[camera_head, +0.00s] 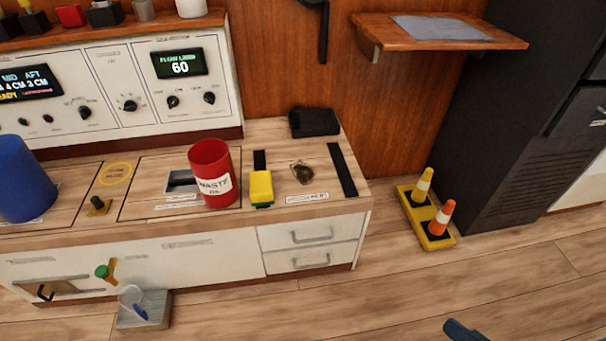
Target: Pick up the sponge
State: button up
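A small yellow block (261,187), which looks like the sponge, is on the wooden counter. It stands just right of the red waste oil cup (211,172), with a narrow gap or light contact that I cannot tell apart. A black strip shows behind it and its lower front edge is dark. No gripper fingers can be made out in this view.
A small brown lump (302,172) and a black pouch (314,122) lie right of the block. A blue cup (22,178) stands at left. Yellow and orange cones (429,208) are on the floor at right. A dark blue piece (464,331), unclear, shows at the bottom edge.

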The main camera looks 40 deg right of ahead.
aim_at(260, 191)
jog(key=i+j+z, duration=0.2)
jog(key=i, duration=0.3)
jog(key=i+j+z, duration=0.2)
jog(key=i, duration=0.3)
jog(key=j, duration=0.1)
